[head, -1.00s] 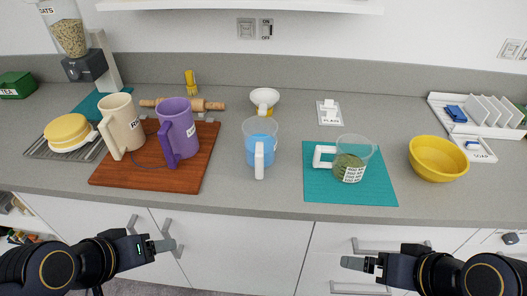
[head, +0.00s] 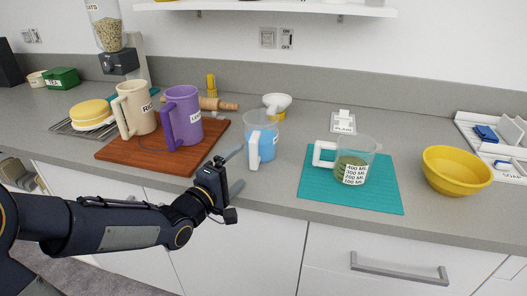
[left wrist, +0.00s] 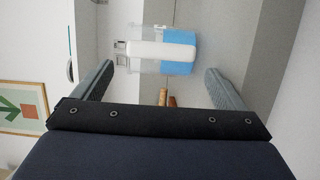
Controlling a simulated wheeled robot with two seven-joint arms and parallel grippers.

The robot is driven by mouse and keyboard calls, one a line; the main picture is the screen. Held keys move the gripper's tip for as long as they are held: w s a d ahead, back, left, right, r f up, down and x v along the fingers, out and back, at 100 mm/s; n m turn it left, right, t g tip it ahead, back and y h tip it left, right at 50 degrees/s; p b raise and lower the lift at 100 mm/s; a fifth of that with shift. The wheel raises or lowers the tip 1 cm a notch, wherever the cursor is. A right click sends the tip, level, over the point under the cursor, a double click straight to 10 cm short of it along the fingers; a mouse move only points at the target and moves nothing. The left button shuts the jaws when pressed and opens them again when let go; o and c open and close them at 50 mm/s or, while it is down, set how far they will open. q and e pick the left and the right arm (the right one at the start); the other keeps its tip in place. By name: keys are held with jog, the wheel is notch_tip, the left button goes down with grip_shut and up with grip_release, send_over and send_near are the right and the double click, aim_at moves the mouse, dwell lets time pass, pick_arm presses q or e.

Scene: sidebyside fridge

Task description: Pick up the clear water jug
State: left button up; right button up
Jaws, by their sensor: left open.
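The clear water jug (head: 268,123), with blue water in it and a white handle (head: 254,151), stands upright on the grey counter. My left gripper (head: 237,170) is open and empty, just left of and in front of the jug's handle. In the left wrist view the jug appears sideways (left wrist: 178,51), its white handle facing the camera, ahead of and between the open fingers (left wrist: 160,78). It looks apart from the fingers. My right gripper is not in view.
A wooden board (head: 140,151) with a beige jug (head: 140,108) and a purple jug (head: 186,117) lies left of the water jug. A measuring jug (head: 362,155) stands on a teal mat (head: 385,199) to the right. A white funnel (head: 277,101) is close behind.

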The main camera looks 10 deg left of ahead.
aim_at(250, 143)
pick_arm(q)
jog(key=x, duration=0.9)
jog(key=shift+f+p, duration=0.1)
jog(key=shift+p, duration=0.2)
jog(key=shift+s, duration=0.1)
jog(key=c, duration=0.8)
jog(key=shift+c, duration=0.6)
jog(key=shift+r, duration=0.2)
jog(key=shift+a+r, duration=0.1)
jog(key=shift+r, duration=0.1)
jog(key=r, duration=0.3)
jog(key=shift+s+r, duration=0.2)
jog(key=s+r+p, duration=0.1)
jog(key=s+r, duration=0.8)
jog(key=s, duration=0.4)
jog(key=shift+s+d+p, duration=0.25)
jog(key=shift+d+p, duration=0.15)
jog(key=shift+d, duration=0.05)
